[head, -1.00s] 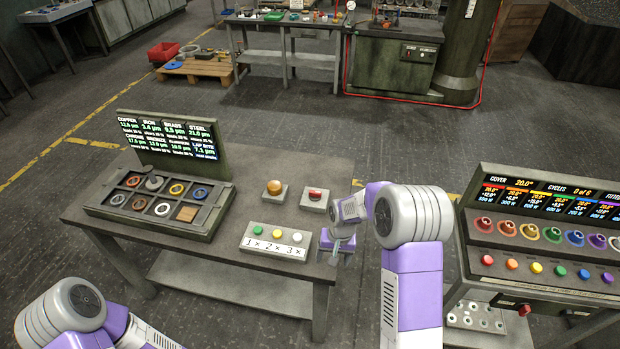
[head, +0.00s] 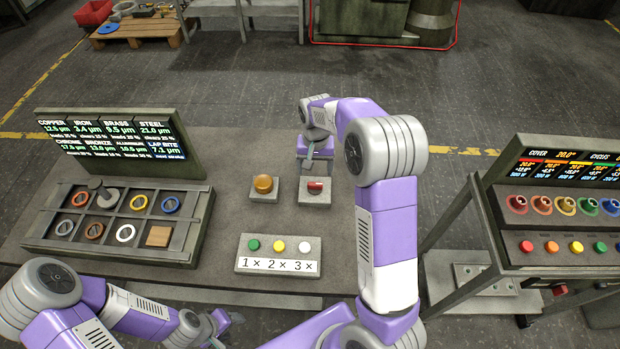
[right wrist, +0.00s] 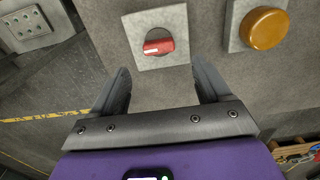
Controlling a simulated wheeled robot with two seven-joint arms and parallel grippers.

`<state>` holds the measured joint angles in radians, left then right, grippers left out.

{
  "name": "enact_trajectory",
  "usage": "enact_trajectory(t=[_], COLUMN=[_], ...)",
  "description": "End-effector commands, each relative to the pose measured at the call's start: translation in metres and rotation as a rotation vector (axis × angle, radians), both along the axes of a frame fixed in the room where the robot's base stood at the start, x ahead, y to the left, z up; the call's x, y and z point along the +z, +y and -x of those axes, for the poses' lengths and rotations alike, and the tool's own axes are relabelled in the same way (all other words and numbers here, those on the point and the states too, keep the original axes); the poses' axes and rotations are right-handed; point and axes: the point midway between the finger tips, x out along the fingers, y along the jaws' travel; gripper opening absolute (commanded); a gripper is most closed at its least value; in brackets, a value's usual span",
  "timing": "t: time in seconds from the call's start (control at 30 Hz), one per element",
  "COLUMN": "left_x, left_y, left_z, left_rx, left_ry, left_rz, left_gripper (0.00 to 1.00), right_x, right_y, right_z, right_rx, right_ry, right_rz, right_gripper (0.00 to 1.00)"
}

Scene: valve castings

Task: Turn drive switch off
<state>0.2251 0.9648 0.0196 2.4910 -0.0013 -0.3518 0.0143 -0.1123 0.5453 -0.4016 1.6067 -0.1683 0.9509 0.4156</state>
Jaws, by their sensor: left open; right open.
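The drive switch appears to be the red rotary knob (head: 315,187) on a square grey plate near the table's far right part. Its bar-shaped handle lies roughly crosswise in the head view. It also shows in the right wrist view as a red handle (right wrist: 159,46) with a white mark at one end. My right gripper (head: 314,157) is open and empty just beyond the plate. In the right wrist view its fingers (right wrist: 160,75) point toward the knob and do not touch it. My left gripper (head: 230,325) is open and empty by the table's near edge.
An amber dome button (head: 264,184) sits left of the knob. A panel with green, yellow and white buttons (head: 278,257) is nearer. A ring tray (head: 200,222) and display (head: 118,146) stand left. A second console (head: 556,254) stands right across a gap.

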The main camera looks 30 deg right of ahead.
Motion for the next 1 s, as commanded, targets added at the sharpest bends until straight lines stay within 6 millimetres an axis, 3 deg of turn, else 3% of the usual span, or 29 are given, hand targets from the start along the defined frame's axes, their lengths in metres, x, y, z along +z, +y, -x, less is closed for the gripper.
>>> enact_trajectory(t=[0.43, 0.83, 1.0], left_x=[-0.014, -0.015, -0.015], left_y=[0.0, 0.0, 0.0], left_z=[0.0, 0.0, 0.0], left_rx=[0.0, 0.0, 0.0], left_ry=[-0.001, -0.001, -0.001], left_rz=[0.0, 0.0, 0.0], left_gripper=[0.55, 0.55, 0.55], right_x=[-0.064, -0.071, -0.071], right_y=[0.0, 0.0, 0.0], right_z=[0.001, 0.0, 0.0], right_rx=[0.001, 0.0, 0.0], right_ry=[0.003, 0.0, 0.0], right_rz=[-0.001, -0.001, -0.001], right_gripper=[0.77, 0.77, 0.51])
